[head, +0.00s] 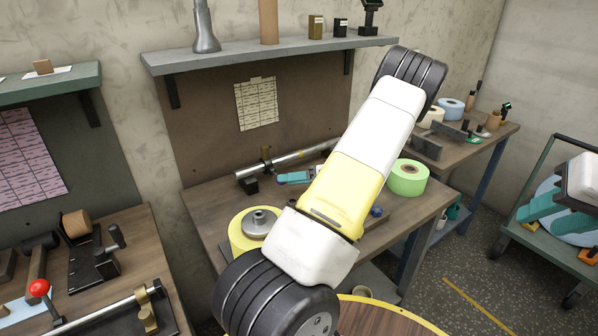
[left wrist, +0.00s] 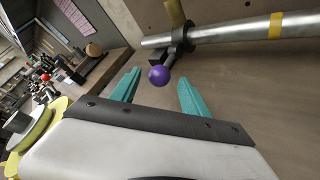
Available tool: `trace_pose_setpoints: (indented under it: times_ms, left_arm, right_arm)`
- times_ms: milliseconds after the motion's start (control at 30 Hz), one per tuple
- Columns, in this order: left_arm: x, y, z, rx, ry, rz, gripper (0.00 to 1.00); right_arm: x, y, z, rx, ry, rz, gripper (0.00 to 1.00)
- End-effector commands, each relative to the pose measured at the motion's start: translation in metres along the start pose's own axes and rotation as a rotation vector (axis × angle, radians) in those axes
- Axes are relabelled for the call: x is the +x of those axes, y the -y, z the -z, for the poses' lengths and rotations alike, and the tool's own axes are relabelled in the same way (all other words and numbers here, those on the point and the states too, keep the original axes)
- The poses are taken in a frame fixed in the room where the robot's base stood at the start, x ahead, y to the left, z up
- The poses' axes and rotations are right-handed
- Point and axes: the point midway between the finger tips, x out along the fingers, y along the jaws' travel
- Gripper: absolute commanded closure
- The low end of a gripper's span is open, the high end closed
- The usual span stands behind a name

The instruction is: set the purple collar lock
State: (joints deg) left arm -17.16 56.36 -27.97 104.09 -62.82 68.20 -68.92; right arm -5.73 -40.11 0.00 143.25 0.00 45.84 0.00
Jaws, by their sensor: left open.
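The purple ball knob (left wrist: 158,75) of the collar lock sits on a short lever at a dark collar block (left wrist: 174,56) on a metal shaft. The shaft (left wrist: 220,34) runs across the top of the left wrist view, and the shaft also lies on the middle bench in the head view (head: 300,156). My left gripper (left wrist: 160,80) is open, its teal fingers either side of the knob in the picture; I cannot tell whether they touch it. In the head view my left gripper (head: 294,178) is partly hidden by my arm. My right gripper (head: 545,206) shows at the right edge, over the cart.
A yellow roll (head: 242,240) with a metal hub and a green roll (head: 407,178) lie on the middle bench (head: 213,215). A shelf (head: 270,55) hangs above. A left bench holds a red-knobbed lever (head: 39,289). A green cart (head: 560,248) stands at right.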

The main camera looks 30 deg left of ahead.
Motion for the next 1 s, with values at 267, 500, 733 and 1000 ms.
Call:
trace_pose_setpoints:
  times_ms: [267, 500, 733, 1000]
  left_arm:
    - [0.046, -0.001, 0.001, -0.002, -0.004, -0.003, 0.47]
    - [0.064, -0.001, 0.001, -0.003, -0.004, -0.001, 0.47]
    - [0.065, -0.001, 0.001, -0.004, -0.004, 0.0, 0.47]
    - [0.065, -0.001, 0.001, -0.004, -0.004, 0.0, 0.96]
  right_arm:
    - [0.0, 0.0, 0.0, 0.0, 0.0, 0.0, 0.64]
    - [0.0, 0.0, 0.0, 0.0, 0.0, 0.0, 0.64]
    - [0.0, 0.0, 0.0, 0.0, 0.0, 0.0, 0.64]
    - [0.0, 0.0, 0.0, 0.0, 0.0, 0.0, 0.64]
